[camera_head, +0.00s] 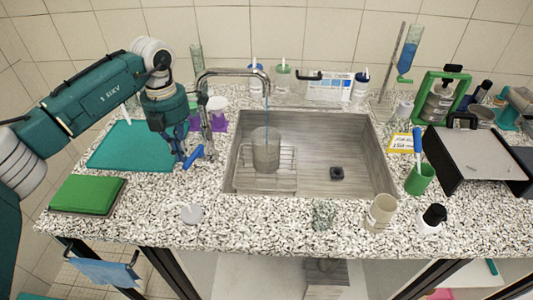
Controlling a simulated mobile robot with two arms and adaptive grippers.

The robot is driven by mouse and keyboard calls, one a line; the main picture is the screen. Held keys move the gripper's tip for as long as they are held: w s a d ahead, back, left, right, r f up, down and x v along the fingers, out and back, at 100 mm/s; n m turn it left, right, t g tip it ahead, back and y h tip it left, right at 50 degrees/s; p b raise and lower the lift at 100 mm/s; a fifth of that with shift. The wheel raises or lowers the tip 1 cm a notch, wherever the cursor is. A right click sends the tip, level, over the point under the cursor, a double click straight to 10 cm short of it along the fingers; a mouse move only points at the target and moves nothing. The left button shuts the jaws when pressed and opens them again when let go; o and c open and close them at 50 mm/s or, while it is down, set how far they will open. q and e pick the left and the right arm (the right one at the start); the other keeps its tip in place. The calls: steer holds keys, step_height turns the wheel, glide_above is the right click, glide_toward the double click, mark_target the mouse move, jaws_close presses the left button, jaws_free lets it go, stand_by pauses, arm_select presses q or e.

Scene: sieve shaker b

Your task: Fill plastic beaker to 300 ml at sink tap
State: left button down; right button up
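A clear grey plastic beaker (265,158) stands upright on a wire rack (285,180) in the left part of the sink (350,150). A thin blue stream of water falls from the spout of the tap (238,72) into the beaker. The water level and scale marks are too small to read. My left gripper (179,157) points down left of the tap, close beside a blue lever (194,157) at the tap's base. I cannot tell whether its fingers touch the lever or how far apart they are. My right gripper is not in view.
A teal mat (128,150) and a green pad (88,194) lie on the left. Beakers and bottles line the back. The front counter is mostly clear.

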arm_select(q)
steer(key=shift+s+d, duration=0.15)
steer(key=shift+d, duration=0.6)
step_height(320, 180, up, 7)
steer(key=a+p, duration=0.1)
steer(key=p, duration=0.3)
steer(key=shift+f, duration=0.1)
stand_by(0.3)
